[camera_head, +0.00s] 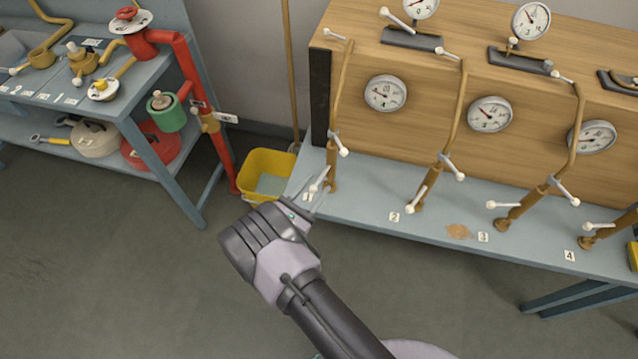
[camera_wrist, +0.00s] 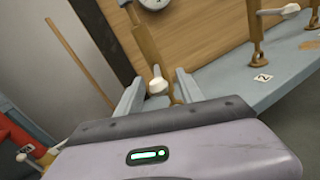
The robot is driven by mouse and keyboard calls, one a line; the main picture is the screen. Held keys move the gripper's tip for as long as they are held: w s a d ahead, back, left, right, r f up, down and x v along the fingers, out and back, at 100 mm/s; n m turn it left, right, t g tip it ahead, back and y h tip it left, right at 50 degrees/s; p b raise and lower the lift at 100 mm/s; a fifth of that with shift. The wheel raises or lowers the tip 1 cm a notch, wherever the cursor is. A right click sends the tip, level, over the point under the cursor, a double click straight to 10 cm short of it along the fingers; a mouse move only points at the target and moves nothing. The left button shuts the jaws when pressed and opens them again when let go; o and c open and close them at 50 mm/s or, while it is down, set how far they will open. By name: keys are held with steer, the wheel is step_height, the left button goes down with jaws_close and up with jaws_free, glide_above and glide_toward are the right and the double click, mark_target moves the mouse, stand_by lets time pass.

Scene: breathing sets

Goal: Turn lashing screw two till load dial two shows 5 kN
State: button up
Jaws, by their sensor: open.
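Lashing screw two (camera_head: 418,192) is an ochre rod with white-knobbed cross handles, standing by label 2 (camera_head: 394,217) on the bench. It also shows at the top right of the wrist view (camera_wrist: 256,35). The dial to its right (camera_head: 490,115), apparently load dial two, is white and round; its reading is too small to tell. My gripper (camera_head: 318,182) is open, left of screw two, at the first screw (camera_head: 333,172). In the wrist view a white knob (camera_wrist: 158,87) of the first screw shows between my fingers (camera_wrist: 158,92); I cannot tell whether they touch it.
More screws stand to the right, by labels 3 (camera_head: 484,237) and 4 (camera_head: 570,255). Bent ochre rods rise along the wooden board (camera_head: 420,125). A yellow bucket (camera_head: 250,168) stands left of the bench. The floor in front is clear.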

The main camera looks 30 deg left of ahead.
mark_target(323, 174)
steer(key=shift+w, duration=1.2)
jaws_close()
stand_by(0.5)
